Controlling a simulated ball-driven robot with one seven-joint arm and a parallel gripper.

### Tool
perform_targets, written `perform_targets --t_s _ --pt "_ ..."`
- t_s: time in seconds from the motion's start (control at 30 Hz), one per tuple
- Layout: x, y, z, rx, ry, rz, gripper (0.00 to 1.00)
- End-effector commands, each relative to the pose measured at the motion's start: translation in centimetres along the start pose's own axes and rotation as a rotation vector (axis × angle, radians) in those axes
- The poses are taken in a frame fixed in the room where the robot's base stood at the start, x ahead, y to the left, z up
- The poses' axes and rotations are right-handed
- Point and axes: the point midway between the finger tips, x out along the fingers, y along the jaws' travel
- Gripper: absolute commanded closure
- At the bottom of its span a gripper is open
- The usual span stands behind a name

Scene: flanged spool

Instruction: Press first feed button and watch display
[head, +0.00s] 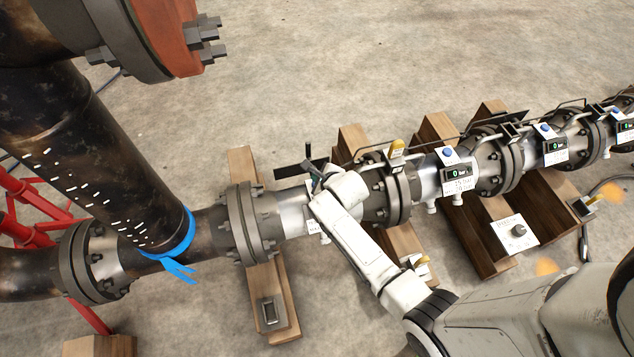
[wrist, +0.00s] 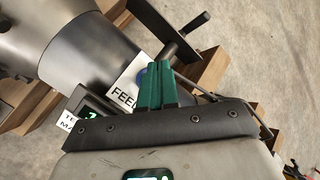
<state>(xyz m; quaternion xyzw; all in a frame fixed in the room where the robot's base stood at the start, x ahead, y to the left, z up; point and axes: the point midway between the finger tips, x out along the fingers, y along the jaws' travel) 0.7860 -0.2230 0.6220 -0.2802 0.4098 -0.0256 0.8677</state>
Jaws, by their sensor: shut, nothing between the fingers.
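My gripper (head: 314,177) is over the leftmost of several metered pipe sections in the head view, hiding most of its panel. In the wrist view my gripper (wrist: 156,72) has its green fingers together and empty. A blue button (wrist: 140,79) shows partly behind the left finger, beside a white FEED label (wrist: 122,92). The fingers overlap the button in the picture; I cannot tell whether they touch it or press it. A dark display (wrist: 91,112) with a partly hidden green digit sits left of the fingers, its value unreadable.
Other sections to the right carry blue buttons (head: 447,153) and displays (head: 457,173). A black lever handle (wrist: 180,34) and a thin bar lie close beside the fingers. Wooden supports (head: 244,170) hold the pipe. A large dark pipe (head: 85,150) rises at left.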

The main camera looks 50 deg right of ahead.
Motion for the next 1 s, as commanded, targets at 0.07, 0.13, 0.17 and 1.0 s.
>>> perform_targets --t_s 0.07,0.13,0.17,1.0 --pt "0.00 0.00 0.00 0.000 0.000 0.000 1.00" --pt "0.00 0.00 0.00 0.000 0.000 0.000 1.00" --pt "0.00 0.00 0.00 0.000 0.000 0.000 1.00" --pt "0.59 0.44 -0.44 0.000 0.000 0.000 1.00"
